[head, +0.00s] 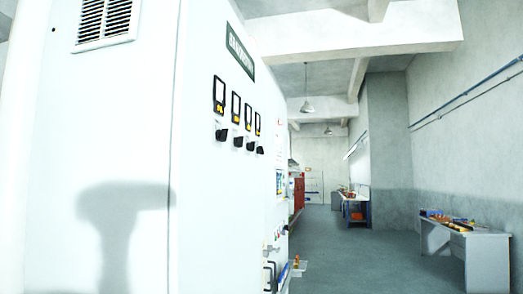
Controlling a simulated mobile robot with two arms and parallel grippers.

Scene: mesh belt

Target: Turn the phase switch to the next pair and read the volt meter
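A tall white cabinet (225,180) fills the left and middle of the head view, its front panel seen at a steep angle. A row of several black-framed meters (235,108) with yellow marks sits high on that panel. Their dials are too small and oblique to read. A row of several black rotary switches (238,141) lies below the meters, one under each. I cannot tell which meter is the volt meter, which knob is the phase switch, or its position. Neither of my grippers is in view.
A grey floor aisle (345,250) runs clear to the right of the cabinet. A bench (487,250) with orange items stands at the right, another bench (356,212) farther back. Handles (269,275) stick out low on the cabinet front.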

